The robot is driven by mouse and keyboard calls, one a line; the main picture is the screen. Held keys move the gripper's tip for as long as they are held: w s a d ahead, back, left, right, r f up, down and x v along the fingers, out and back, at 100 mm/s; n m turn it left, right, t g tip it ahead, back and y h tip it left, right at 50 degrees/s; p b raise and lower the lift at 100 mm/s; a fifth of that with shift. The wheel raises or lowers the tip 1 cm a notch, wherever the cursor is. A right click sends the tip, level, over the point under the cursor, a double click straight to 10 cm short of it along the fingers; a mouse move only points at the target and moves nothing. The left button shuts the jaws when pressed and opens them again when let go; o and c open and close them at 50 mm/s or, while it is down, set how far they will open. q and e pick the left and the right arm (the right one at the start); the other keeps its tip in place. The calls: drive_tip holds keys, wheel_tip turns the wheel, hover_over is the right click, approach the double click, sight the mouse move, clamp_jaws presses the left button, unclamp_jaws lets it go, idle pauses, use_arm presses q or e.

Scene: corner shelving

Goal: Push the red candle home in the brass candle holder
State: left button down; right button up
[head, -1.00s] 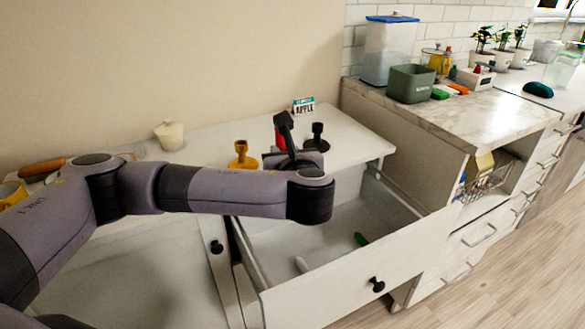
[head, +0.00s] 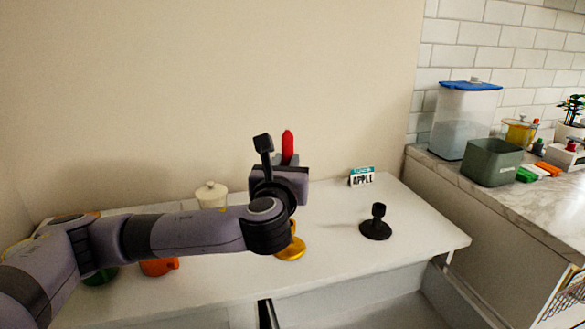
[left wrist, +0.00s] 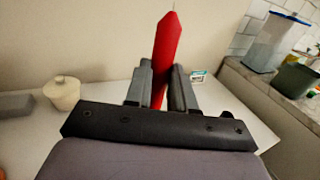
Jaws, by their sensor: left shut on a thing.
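The red candle (head: 288,143) stands roughly upright, its pointed top above my left gripper (head: 286,168). In the left wrist view the candle (left wrist: 166,55) is between the two fingers of the left gripper (left wrist: 160,82), which is shut on it. The brass candle holder (head: 291,250) stands on the white top, straight below the gripper in the head view. My gripper and arm hide its upper part and the candle's lower end, so I cannot tell whether they touch. The holder is not visible in the left wrist view. My right gripper is out of view.
A black holder (head: 376,225) stands right of the brass one on the white top (head: 335,240). An orange mug (head: 159,267) is at left. The white top between the brass and black holders is clear.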

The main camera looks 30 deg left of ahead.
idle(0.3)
use_arm(q)
drive_tip(key=shift+s+r+p, duration=0.1)
drive_tip(key=shift+r+p, duration=0.1)
drive_tip(key=shift+p, duration=0.25)
wheel_tip(320, 180, down, 6)
drive_tip(key=b, duration=0.3)
idle(0.6)
